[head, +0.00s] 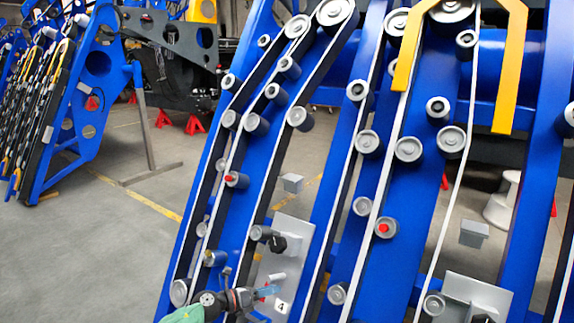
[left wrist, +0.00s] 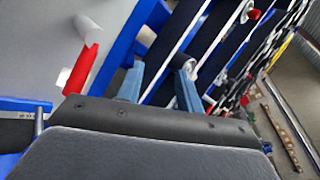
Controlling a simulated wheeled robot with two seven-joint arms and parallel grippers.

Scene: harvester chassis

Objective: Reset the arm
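My left arm comes in at the bottom of the head view, and its gripper (head: 268,292) is in front of the lower part of the blue harvester chassis (head: 318,208). It is close to a grey plate marked 4 (head: 294,240); I cannot tell whether they touch. In the left wrist view the two blue-grey fingers of the left gripper (left wrist: 161,86) stand apart with nothing held between them. Behind them are blue chassis parts and dark belts. My right arm and right gripper do not show.
Rollers (head: 298,117) and belts cover the chassis. A yellow bracket (head: 514,65) hangs at top right. A second grey plate (head: 478,293) is at lower right. In the wrist view a red part (left wrist: 79,72) is left of the fingers. Open floor (head: 100,255) lies left.

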